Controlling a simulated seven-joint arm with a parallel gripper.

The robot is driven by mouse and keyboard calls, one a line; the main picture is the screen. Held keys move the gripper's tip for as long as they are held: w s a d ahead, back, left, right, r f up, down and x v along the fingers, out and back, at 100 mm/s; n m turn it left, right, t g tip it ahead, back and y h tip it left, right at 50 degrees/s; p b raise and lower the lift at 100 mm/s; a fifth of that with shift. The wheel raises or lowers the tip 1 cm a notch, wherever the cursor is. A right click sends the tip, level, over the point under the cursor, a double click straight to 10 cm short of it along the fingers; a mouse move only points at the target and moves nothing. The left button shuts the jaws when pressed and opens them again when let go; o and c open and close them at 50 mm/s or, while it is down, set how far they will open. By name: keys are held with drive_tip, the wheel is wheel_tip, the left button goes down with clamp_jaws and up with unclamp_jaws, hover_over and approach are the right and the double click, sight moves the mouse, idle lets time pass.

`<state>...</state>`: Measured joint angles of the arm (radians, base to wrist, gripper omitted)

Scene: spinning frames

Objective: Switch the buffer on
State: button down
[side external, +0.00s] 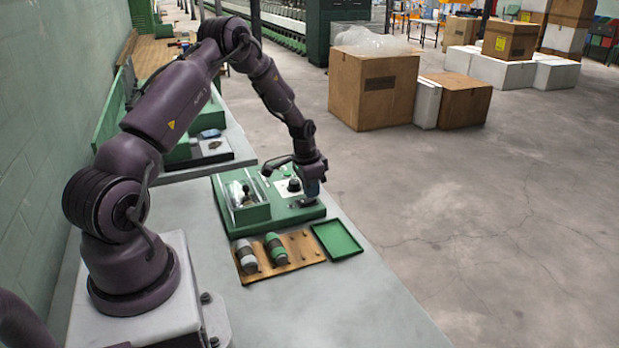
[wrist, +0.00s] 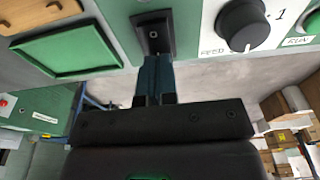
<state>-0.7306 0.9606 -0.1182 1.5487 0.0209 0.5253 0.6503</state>
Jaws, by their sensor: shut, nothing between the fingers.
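The green machine (side external: 285,216) sits on the grey bench, with a clear-covered box on its left and a white control panel (side external: 283,190) on its right. In the wrist view a black switch (wrist: 153,30) in a dark plate is on the green face. A black dial (wrist: 243,24) marked FEED is to its right, and a green button (wrist: 313,20) marked RUN is at the right edge. My gripper (side external: 312,196) is shut and empty, low over the machine's right end. In the wrist view its fingertips (wrist: 155,60) overlap the switch's lower edge; contact cannot be told.
A wooden peg board (side external: 300,248) with grey and green bobbins lies in front of the machine. A green tray (side external: 337,240) is beside it; it also shows in the wrist view (wrist: 65,52). The bench front is clear. Cardboard boxes (side external: 373,90) stand on the floor behind.

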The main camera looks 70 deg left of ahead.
drive_tip(key=shift+f, duration=0.2)
drive_tip(key=shift+w+f+g, duration=0.2)
drive_tip(key=shift+f+g, duration=0.25)
drive_tip(key=shift+g, duration=0.05)
drive_tip(key=shift+w+f, duration=0.2)
drive_tip(key=shift+w, duration=0.05)
drive_tip(key=shift+d, duration=0.1)
drive_tip(key=shift+s, duration=0.15)
drive_tip(key=shift+s+r, duration=0.1)
drive_tip(key=shift+s, duration=0.8)
drive_tip(key=shift+r, duration=0.1)
wheel_tip(320, 180, up, 15)
drive_tip(key=shift+w, duration=0.2)
